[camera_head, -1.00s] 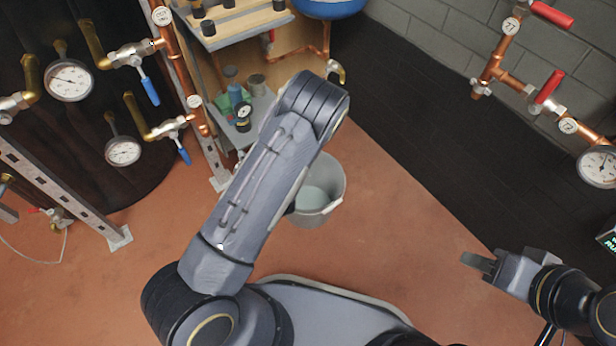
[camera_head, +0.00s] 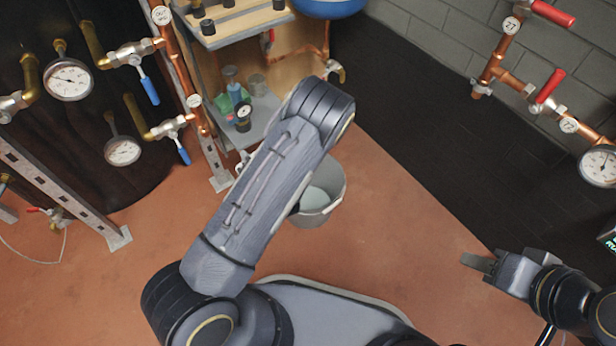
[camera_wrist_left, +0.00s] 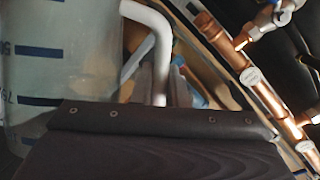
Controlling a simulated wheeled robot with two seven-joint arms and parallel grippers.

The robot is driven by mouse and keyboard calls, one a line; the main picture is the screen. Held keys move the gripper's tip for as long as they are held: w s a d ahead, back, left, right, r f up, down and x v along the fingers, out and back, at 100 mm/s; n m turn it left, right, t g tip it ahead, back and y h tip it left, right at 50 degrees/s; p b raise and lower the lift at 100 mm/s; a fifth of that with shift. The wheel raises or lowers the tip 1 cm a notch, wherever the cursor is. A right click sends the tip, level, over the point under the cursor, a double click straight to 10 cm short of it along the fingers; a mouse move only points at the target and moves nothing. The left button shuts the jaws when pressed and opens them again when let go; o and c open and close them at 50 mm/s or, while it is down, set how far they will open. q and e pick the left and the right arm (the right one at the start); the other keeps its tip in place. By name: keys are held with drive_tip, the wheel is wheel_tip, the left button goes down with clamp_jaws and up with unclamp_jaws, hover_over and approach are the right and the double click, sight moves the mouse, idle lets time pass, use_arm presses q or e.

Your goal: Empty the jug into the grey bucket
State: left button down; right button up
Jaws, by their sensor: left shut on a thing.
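The jug (camera_wrist_left: 60,60) is clear with blue marks and fills the left of the left wrist view. Its white handle (camera_wrist_left: 155,45) rises beside it. My left gripper (camera_wrist_left: 165,85) is shut on the handle, its fingers partly hidden by the dark wrist housing. In the head view my left forearm hides that gripper and most or all of the jug. The grey bucket (camera_head: 330,206) stands upright on the floor, partly behind that forearm, with pale contents or a pale bottom visible. My right gripper (camera_head: 478,263) is at the lower right, away from the bucket; its jaw opening is unclear.
A shelf unit (camera_head: 262,122) with small containers stands behind my left arm. Copper pipes (camera_head: 180,70) with gauges and blue-handled valves are at left. More pipes with red handles (camera_head: 548,86) line the right wall. The floor (camera_head: 410,235) right of the bucket is clear.

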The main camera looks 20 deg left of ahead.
use_arm(q)
drive_tip(key=shift+w+d+r+m+y, duration=0.25)
drive_tip(key=shift+w+d+m+y, duration=0.15)
drive_tip(key=shift+d+m, duration=0.25)
idle(2.8)
drive_tip(key=shift+w+d+r+m+y, duration=0.1)
drive_tip(key=shift+w+d+m+y, duration=0.2)
drive_tip(key=shift+d+m, duration=0.15)
drive_tip(key=shift+w+d+m+y, duration=0.2)
drive_tip(key=shift+w+d+m, duration=0.1)
drive_tip(key=shift+d, duration=0.25)
idle(3.6)
